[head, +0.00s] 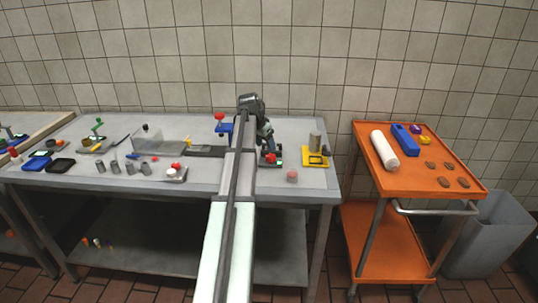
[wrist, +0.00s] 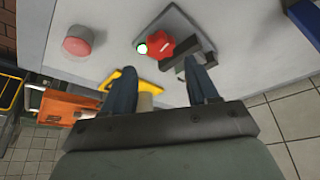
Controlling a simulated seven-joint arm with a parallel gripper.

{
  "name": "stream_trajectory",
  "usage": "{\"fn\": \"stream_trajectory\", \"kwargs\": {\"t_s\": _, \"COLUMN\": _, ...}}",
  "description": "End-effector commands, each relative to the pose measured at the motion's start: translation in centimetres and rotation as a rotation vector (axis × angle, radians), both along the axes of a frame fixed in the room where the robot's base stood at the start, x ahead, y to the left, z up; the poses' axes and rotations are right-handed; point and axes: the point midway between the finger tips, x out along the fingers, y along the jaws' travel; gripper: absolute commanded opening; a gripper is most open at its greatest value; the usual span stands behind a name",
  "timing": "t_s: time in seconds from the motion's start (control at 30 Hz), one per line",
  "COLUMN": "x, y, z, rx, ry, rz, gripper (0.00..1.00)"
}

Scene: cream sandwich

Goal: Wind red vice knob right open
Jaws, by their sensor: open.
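The red lobed knob (wrist: 173,46) sits on a grey plate with a dark upright part beside it and a small green-lit spot at its left. In the head view the red knob (head: 270,157) shows small on the bench, partly behind my gripper. My gripper (wrist: 160,68) is open and empty, its two dark fingers spread. In the wrist view the knob lies just beyond the gap between the fingertips, and no contact shows. The height between them cannot be told. My gripper (head: 266,147) points down over this spot in the head view.
A pinkish-red round piece (wrist: 78,42) lies on the bench left of the knob in the wrist view. A yellow plate (head: 313,161) with a grey cylinder stands to the right. A blue stand with a red top (head: 223,127) is to the left. An orange cart (head: 365,185) is farther right.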

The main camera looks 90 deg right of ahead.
Motion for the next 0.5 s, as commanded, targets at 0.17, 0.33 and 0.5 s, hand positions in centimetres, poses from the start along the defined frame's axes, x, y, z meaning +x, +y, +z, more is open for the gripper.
{"fn": "stream_trajectory", "kwargs": {"t_s": 0.17, "x": -0.7, "y": -1.0, "z": -2.8, "rx": 0.002, "ry": 0.000, "rz": 0.000, "gripper": 0.58}}
{"fn": "stream_trajectory", "kwargs": {"t_s": 0.33, "x": -1.2, "y": -1.6, "z": -4.8, "rx": 0.001, "ry": -0.001, "rz": 0.000, "gripper": 0.58}}
{"fn": "stream_trajectory", "kwargs": {"t_s": 0.5, "x": -1.5, "y": -2.0, "z": -5.9, "rx": -0.001, "ry": -0.001, "rz": 0.000, "gripper": 0.58}}
